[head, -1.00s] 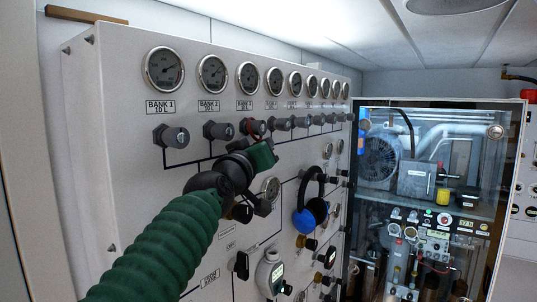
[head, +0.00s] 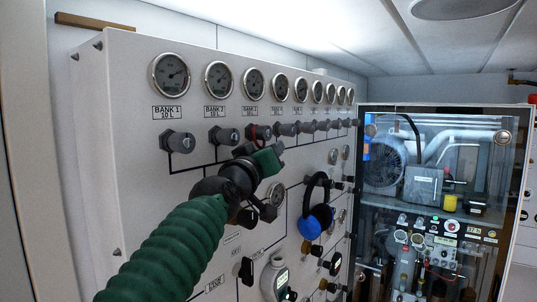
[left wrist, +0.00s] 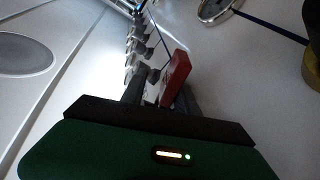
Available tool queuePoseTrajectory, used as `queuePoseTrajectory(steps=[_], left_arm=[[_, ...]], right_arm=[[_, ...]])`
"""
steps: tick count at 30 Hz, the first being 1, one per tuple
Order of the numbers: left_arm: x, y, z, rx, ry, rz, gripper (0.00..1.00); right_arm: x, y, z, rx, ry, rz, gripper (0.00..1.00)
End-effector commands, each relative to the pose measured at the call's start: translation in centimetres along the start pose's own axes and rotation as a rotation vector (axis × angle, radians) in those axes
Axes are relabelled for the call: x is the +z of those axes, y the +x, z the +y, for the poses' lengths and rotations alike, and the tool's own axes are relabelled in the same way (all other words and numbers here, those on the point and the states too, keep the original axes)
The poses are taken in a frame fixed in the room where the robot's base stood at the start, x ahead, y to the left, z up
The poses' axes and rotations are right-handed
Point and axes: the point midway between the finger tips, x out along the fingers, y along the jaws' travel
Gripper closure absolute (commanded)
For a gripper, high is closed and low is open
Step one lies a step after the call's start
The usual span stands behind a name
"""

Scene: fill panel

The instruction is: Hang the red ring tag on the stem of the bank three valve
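The red ring tag shows as a red loop (head: 262,131) at the bank three valve (head: 252,136), third in the valve row. It looks to be around the stem, but the green gripper body partly hides the place. In the left wrist view the red tag (left wrist: 177,78) stands out past my left fingers. My left gripper (head: 270,158) is just below this valve. Its two dark fingers look apart in the left wrist view (left wrist: 162,98), with the tag near the right finger and not clearly clamped. My right gripper is not in view.
Gauges (head: 253,82) run above the valve row. Neighbouring valves (head: 224,136) stick out on both sides. Blue-and-black ear defenders (head: 313,222) hang lower right of my gripper. A glass-fronted cabinet (head: 440,106) stands at the right. The space before the panel is open.

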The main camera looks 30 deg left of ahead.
Motion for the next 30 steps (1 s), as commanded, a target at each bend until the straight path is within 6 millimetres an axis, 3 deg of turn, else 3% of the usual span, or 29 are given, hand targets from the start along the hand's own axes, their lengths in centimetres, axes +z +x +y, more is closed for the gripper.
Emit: queuePoseTrajectory(steps=[13,17,20,29,30], left_arm=[[0.1,0.0,-0.2,-0.003,0.0,-0.001,0.61],[0.3,-0.9,-0.4,-0.004,0.002,0.003,0.61],[0.8,-2.9,-0.5,-0.003,0.003,0.004,0.61],[0.9,-11.8,-0.1,0.001,0.002,0.003,0.61],[1.3,-12.6,-0.3,0.002,0.003,0.003,0.61]], right_arm=[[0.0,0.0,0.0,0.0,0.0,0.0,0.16],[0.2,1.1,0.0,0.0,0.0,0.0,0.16],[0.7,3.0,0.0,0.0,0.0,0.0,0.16],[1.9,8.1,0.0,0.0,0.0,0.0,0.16],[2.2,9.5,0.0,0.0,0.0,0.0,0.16]])
